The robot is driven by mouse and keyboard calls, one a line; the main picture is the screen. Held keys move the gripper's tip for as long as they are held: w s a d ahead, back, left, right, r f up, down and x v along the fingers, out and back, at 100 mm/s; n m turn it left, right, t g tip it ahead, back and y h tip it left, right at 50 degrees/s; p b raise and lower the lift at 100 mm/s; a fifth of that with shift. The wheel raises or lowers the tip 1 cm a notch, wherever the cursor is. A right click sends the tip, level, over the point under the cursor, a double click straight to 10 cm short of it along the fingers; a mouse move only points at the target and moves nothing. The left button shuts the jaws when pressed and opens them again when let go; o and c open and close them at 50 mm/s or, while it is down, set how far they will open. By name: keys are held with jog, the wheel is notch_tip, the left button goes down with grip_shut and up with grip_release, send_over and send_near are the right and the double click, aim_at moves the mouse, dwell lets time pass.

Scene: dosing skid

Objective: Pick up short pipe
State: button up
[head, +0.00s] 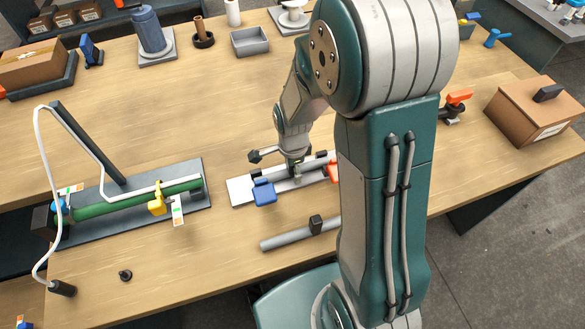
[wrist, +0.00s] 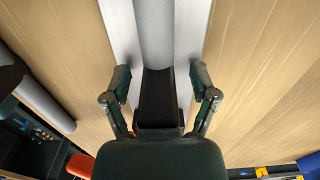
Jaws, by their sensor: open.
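A black block (wrist: 158,95) sits on this pipe. My gripper (wrist: 160,74) is open, with one finger on either side of the block and a gap at both sides. In the head view my gripper (head: 296,165) is low over the plate. A second grey pipe (head: 285,238) with a black block (head: 316,224) lies nearer on the table, its right end hidden. I cannot tell which is the short pipe.
A blue clamp (head: 264,192) and an orange clamp (head: 333,171) flank the plate's near side. A green pipe (head: 115,200) with a yellow handle (head: 157,204) lies on a grey plate at left. A brown box (head: 535,115) stands right.

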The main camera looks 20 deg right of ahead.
jog(key=shift+a, duration=0.15)
grip_shut()
